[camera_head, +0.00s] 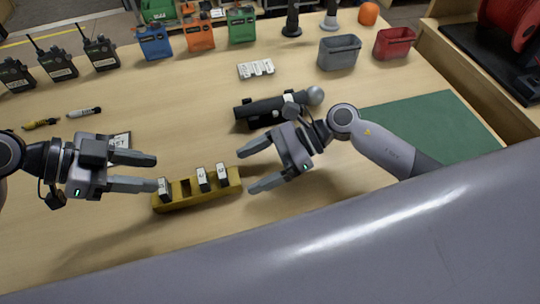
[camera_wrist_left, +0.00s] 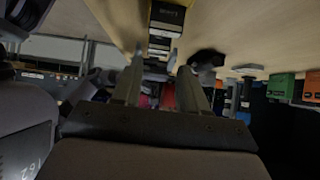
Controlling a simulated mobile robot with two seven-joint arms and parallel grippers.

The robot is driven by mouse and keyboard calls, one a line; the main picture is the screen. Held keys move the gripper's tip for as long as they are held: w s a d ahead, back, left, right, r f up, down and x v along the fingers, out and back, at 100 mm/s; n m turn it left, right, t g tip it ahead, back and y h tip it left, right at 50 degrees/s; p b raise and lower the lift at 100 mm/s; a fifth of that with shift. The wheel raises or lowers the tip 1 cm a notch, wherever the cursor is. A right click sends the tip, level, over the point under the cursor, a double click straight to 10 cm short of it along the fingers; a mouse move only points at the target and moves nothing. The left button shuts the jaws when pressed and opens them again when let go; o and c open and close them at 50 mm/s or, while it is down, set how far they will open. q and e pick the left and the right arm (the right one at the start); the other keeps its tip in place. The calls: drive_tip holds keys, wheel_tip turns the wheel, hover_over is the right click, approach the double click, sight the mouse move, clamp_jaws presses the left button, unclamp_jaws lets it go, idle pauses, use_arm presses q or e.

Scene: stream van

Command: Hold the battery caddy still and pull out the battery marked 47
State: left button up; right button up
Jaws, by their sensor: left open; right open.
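The yellow battery caddy (camera_head: 212,197) stands on the table between my two grippers. It holds three dark batteries with pale labels: a left one (camera_head: 164,188), a middle one (camera_head: 202,179) and a right one (camera_head: 222,175). An empty slot shows between the left and middle ones. The label numbers are too small to read. My left gripper (camera_head: 157,173) is open, its lower fingertip close to the left battery; I cannot tell whether they touch. My right gripper (camera_head: 246,171) is open and empty, just right of the caddy. In the left wrist view a dark labelled battery (camera_wrist_left: 167,15) shows beyond the open fingers.
A dark cylindrical tool (camera_head: 270,106) lies behind my right gripper. Radios (camera_head: 58,65), coloured boxes (camera_head: 199,36), grey bin (camera_head: 339,52) and red bin (camera_head: 394,43) stand farther back.

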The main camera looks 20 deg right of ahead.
sight(243, 180)
drive_tip(key=shift+x, duration=1.6)
